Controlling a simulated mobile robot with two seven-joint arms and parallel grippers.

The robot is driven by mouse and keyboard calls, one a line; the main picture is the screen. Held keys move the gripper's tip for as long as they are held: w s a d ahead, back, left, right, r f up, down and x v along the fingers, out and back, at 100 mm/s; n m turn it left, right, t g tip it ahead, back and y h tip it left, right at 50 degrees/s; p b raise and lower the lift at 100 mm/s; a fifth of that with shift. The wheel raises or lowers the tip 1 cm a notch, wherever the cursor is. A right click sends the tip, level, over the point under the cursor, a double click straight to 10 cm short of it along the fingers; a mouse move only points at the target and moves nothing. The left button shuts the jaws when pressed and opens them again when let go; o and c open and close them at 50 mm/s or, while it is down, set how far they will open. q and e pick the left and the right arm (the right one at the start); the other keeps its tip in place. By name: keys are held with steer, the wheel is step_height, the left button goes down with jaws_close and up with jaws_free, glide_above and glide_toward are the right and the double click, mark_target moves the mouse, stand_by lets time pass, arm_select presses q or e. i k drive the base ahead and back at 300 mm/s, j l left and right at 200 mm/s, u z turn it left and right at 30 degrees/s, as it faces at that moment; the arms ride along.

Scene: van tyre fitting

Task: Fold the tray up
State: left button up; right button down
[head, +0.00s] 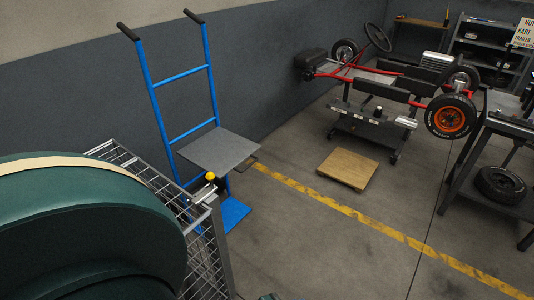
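The tray (220,151) is a flat grey plate on a blue upright hand truck (181,76) with black handle grips. It sticks out about level from the truck's frame, towards the right, with nothing on it. A dark bracket-like piece (246,163) shows at its right edge. A yellow knob (210,176) shows just below the tray's near left edge; I cannot tell which thing it belongs to. The truck's blue foot plate (234,214) is on the floor below. Neither of my grippers is in view.
A wire mesh cage (222,256) stands in front of the truck and hides its lower left part. A wooden board (348,168) lies on the floor. A go-kart (395,85) on a stand and a dark workbench (490,150) are at the right.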

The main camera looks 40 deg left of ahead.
mark_target(219, 152)
steer(key=i+u, duration=0.45)
steer(key=i+l+u, duration=0.2)
steer(key=u, duration=0.25)
steer(key=i+l+u, duration=0.25)
steer(key=u, duration=0.2)
steer(key=i+l+u, duration=0.2)
steer(key=l+u, duration=0.2)
steer(key=i+l+u, duration=0.2)
steer(key=l+u, duration=0.25)
steer(key=i+l+u, duration=0.1)
steer(key=i+u, duration=0.25)
steer(key=i, duration=0.65)
